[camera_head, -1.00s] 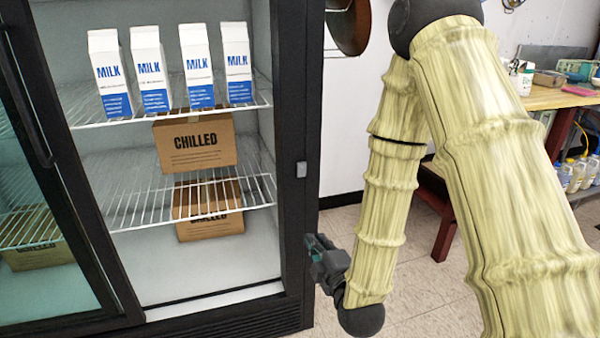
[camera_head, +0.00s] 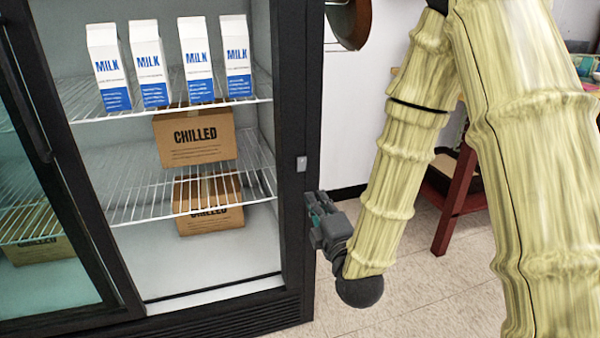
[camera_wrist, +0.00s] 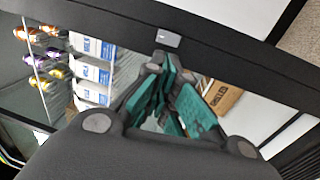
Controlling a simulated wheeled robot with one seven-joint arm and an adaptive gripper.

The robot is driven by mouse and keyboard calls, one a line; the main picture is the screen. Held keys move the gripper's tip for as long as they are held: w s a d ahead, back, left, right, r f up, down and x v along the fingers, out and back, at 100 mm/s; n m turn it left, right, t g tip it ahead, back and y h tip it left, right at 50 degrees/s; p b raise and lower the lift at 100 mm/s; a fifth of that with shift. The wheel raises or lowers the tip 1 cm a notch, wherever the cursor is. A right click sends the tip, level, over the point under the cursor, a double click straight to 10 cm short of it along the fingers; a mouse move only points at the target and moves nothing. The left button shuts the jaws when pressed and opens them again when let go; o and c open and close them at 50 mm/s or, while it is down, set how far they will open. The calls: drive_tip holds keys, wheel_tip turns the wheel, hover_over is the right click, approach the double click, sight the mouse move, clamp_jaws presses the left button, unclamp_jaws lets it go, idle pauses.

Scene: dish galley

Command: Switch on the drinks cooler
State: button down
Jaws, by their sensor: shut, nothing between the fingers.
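The drinks cooler (camera_head: 293,256) is a black-framed glass-front cabinet on the left of the head view. A small light-grey switch (camera_head: 301,164) sits on its right-hand frame post, and the switch also shows in the wrist view (camera_wrist: 168,40), just beyond my fingertips. My gripper (camera_head: 312,202) is shut and empty, beside that post and a little below the switch in the head view. In the wrist view its teal-padded fingers (camera_wrist: 170,95) point toward the frame. I cannot tell whether they touch it. The switch's on or off position is too small to read.
Milk cartons (camera_head: 195,62) stand on the cooler's upper wire shelf, with chilled boxes (camera_head: 195,137) below. A dark sliding door frame (camera_head: 75,190) is at the left. A dark red bench (camera_head: 455,200) stands behind my arm.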

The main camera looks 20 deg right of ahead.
drive_tip(key=shift+w+b, duration=0.95)
drive_tip(key=shift+b, duration=1.1)
drive_tip(key=b, duration=0.2)
approach(296, 159)
drive_tip(key=w, duration=0.5)
drive_tip(key=shift+w+a+r, duration=0.15)
drive_tip(key=shift+r, duration=0.2)
drive_tip(key=shift+w+r, duration=0.1)
drive_tip(key=shift+w, duration=0.15)
drive_tip(key=shift+r+p, duration=0.15)
drive_tip(key=shift+p, duration=0.2)
drive_tip(key=shift+w+r+g+p, duration=0.2)
drive_tip(key=shift+w+g+p, duration=0.1)
drive_tip(key=shift+p, duration=0.6)
drive_tip(key=shift+f, duration=0.25)
drive_tip(key=s+r+p, duration=0.2)
drive_tip(key=s, duration=1.2)
